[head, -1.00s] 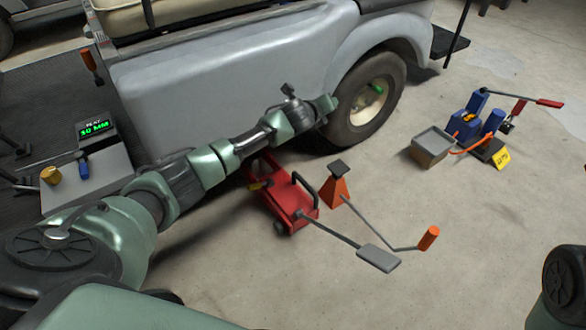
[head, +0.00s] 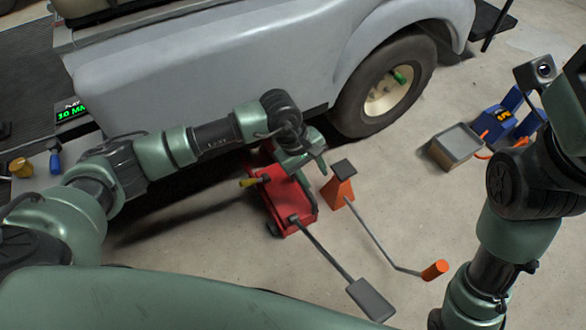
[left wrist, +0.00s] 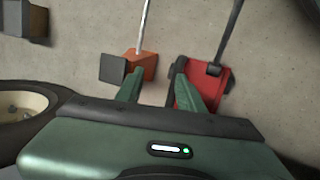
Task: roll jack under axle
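The red floor jack (head: 284,198) stands on the floor beside the cart (head: 220,75), its far end close to the cart's lower side. Its long grey handle with a flat grey end (head: 370,298) points toward me. A black loop handle on its right side is partly hidden by my left gripper (head: 308,166). The left wrist view shows this gripper (left wrist: 158,82) open, with one finger over the jack (left wrist: 212,88) and the other by the orange stand (left wrist: 143,64). The axle is hidden behind the wheel (head: 385,88) and body. My right arm is raised at right; its fingers are not visible.
The orange jack stand (head: 338,188) is close to the jack's right; a bent rod with an orange grip (head: 434,270) lies in front. A grey tray (head: 456,147) and blue equipment (head: 497,120) are at right. Floor between stand and tray is clear.

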